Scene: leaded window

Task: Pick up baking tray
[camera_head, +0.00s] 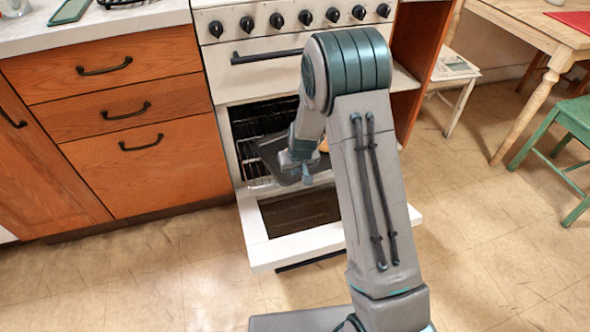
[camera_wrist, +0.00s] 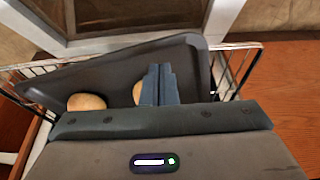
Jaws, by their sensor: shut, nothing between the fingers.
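The baking tray (camera_wrist: 120,70) is dark grey and sits skewed on the wire rack of the open oven. Two round, light brown buns lie on it, a left bun (camera_wrist: 86,102) and a right bun (camera_wrist: 139,92) partly behind my fingers. In the head view part of the tray (camera_head: 270,152) shows, and my arm hides the rest. My gripper (camera_wrist: 160,72) is shut and empty, its fingers over the tray beside the right bun. In the head view my gripper (camera_head: 306,176) is at the oven opening; whether it touches the tray cannot be told.
The white oven's door (camera_head: 258,238) is folded down in front of the opening. The wire rack (camera_wrist: 238,62) shows beside the tray. Wooden drawers (camera_head: 140,140) stand to the left. A wooden table (camera_head: 530,32) and green chair (camera_head: 570,125) are at right. The floor around the door is clear.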

